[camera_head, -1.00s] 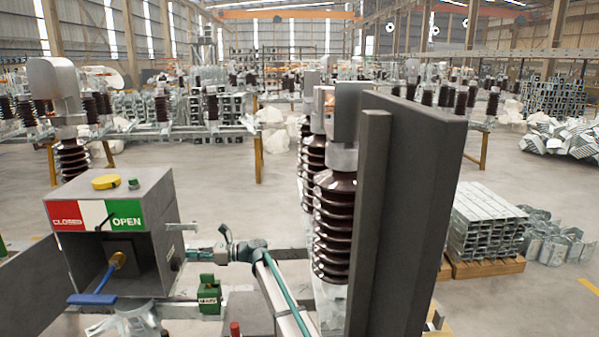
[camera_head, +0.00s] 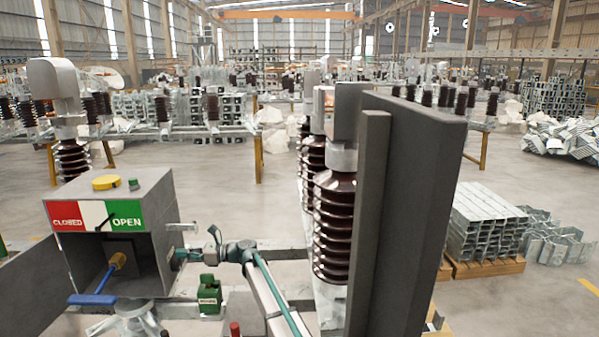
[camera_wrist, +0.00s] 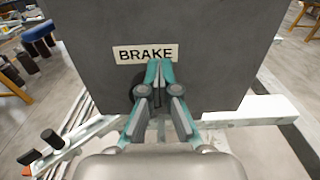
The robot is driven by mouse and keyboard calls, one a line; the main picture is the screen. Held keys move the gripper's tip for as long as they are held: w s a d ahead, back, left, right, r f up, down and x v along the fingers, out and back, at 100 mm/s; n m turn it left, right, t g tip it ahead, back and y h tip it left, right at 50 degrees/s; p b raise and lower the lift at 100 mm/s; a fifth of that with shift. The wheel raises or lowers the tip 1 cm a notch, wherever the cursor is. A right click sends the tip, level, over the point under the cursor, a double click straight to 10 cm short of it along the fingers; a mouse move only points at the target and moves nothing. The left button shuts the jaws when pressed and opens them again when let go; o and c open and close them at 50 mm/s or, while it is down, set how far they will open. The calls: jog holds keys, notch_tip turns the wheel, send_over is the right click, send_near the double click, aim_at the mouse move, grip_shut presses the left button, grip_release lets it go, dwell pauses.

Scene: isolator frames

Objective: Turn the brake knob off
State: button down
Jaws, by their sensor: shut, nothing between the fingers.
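The grey control box (camera_head: 150,200) stands at the left in the head view. It also fills the upper middle of the wrist view (camera_wrist: 215,45), with a white BRAKE label (camera_wrist: 128,55) on the face towards me. A dark round part (camera_wrist: 138,92), which looks like the brake knob, sits below the label, mostly hidden behind my fingers. Its setting cannot be read. My gripper (camera_wrist: 160,72) has its teal fingertips together and empty, in front of this face, just below and overlapping the label. In the head view my gripper (camera_head: 180,256) is at the box's right side. I cannot tell whether it touches.
The box front has a CLOSED/OPEN sign (camera_head: 97,216) and a blue-handled lever (camera_head: 92,299). A green block (camera_head: 209,295) stands right of the box, low down. Brown ribbed insulators (camera_head: 334,228) and a tall dark panel (camera_head: 410,210) stand further right.

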jog(key=shift+s+d+p, duration=0.15)
jog(key=shift+s+p, duration=0.25)
jog(key=shift+s, duration=0.6)
jog(key=shift+s+f, duration=0.2)
jog(key=shift+s, duration=0.4)
dwell(0.4)
jog(key=shift+r, duration=0.1)
jog(key=shift+s+r+p, duration=0.15)
jog(key=shift+r+p, duration=0.15)
jog(key=shift+p, duration=0.05)
send_near(170, 259)
jog(key=shift+r, duration=0.1)
dwell(0.5)
